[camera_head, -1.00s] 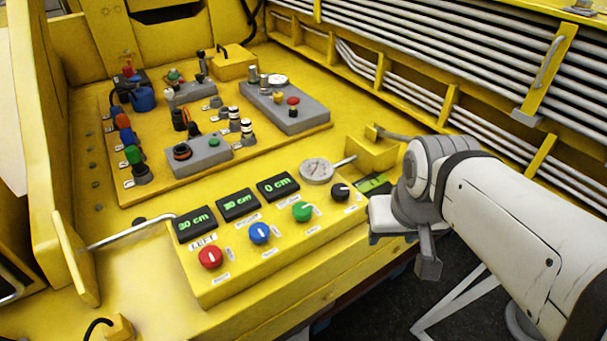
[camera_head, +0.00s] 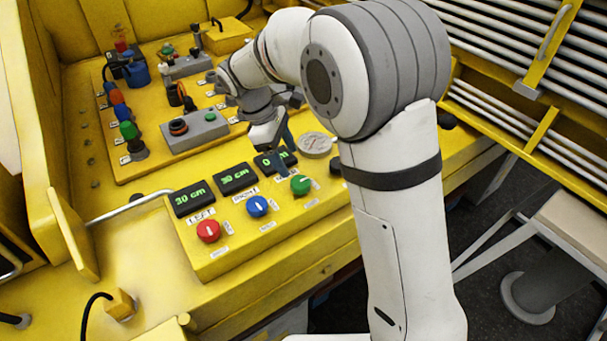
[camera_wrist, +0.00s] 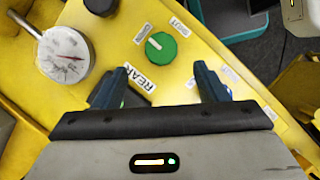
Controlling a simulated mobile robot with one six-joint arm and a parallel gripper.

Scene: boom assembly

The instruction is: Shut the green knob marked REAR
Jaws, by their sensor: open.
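The green knob (camera_head: 300,185) sits on the yellow control box, right of the blue knob. In the wrist view the green knob (camera_wrist: 160,47) has a white pointer line, and a label reading REAR lies below it. My gripper (camera_head: 279,150) is above the box, behind the green knob and close to the display nearest it. In the wrist view my gripper's two fingers (camera_wrist: 166,80) are spread apart with nothing between them, and the knob lies a little beyond the fingertips. The SHUT label (camera_wrist: 143,33) is beside the knob.
The blue knob (camera_head: 257,206) and red knob (camera_head: 208,230) stand left of the green one. A round gauge (camera_head: 315,145) and a black knob (camera_wrist: 101,5) are close by. Display screens (camera_head: 236,178) line the box's back. My arm hides part of the panel.

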